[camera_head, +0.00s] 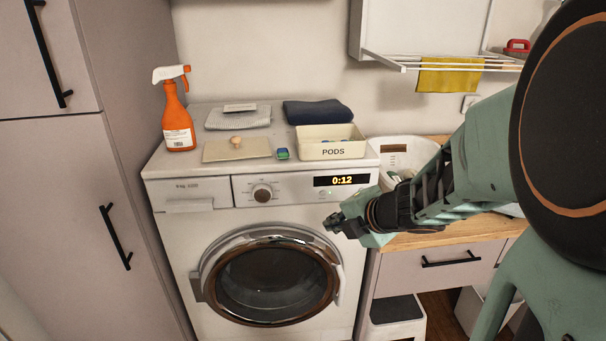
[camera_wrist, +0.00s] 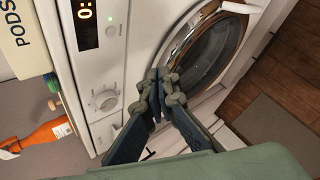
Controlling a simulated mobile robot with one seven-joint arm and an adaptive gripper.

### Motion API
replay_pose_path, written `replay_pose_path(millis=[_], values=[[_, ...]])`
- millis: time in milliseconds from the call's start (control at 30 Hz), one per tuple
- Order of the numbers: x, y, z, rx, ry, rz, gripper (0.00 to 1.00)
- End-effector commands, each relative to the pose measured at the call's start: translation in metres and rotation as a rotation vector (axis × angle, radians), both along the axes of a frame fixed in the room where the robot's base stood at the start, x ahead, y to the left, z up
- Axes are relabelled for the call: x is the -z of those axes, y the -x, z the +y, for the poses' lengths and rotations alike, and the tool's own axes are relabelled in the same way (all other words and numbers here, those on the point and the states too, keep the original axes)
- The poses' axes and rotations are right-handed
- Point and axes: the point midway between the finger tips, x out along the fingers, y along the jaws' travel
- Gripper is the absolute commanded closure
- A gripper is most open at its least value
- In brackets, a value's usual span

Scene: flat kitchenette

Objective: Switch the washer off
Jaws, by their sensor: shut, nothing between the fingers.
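The white washer (camera_head: 178,245) stands in the middle of the head view, its round door (camera_head: 270,281) closed. Its lit display (camera_head: 342,181) reads 0:12; part of it shows in the wrist view (camera_wrist: 86,24). A dial (camera_head: 262,193) sits left of the display, and also shows in the wrist view (camera_wrist: 105,100). A small round button (camera_wrist: 111,31) with a green light beside it lies next to the display. My gripper (camera_head: 333,224) is shut and empty, in front of the washer's right side below the display. In the wrist view its fingertips (camera_wrist: 160,86) overlap the door's edge.
On the washer top are an orange spray bottle (camera_head: 177,120), a PODS box (camera_head: 331,143), a lid (camera_head: 237,150), a pod (camera_head: 282,154) and folded cloths (camera_head: 317,111). A wooden counter (camera_head: 440,232) adjoins on the right, a tall cabinet (camera_head: 60,200) on the left.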

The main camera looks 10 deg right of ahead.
Motion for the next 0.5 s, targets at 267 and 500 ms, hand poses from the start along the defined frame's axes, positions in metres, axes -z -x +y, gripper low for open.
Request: replay_pose_path(millis=[267, 500], values=[[0.001, -0.022, 0.000, 0.000, 0.001, 0.001, 1.00], [0.000, -0.057, 0.000, 0.000, 0.000, 0.000, 1.00]])
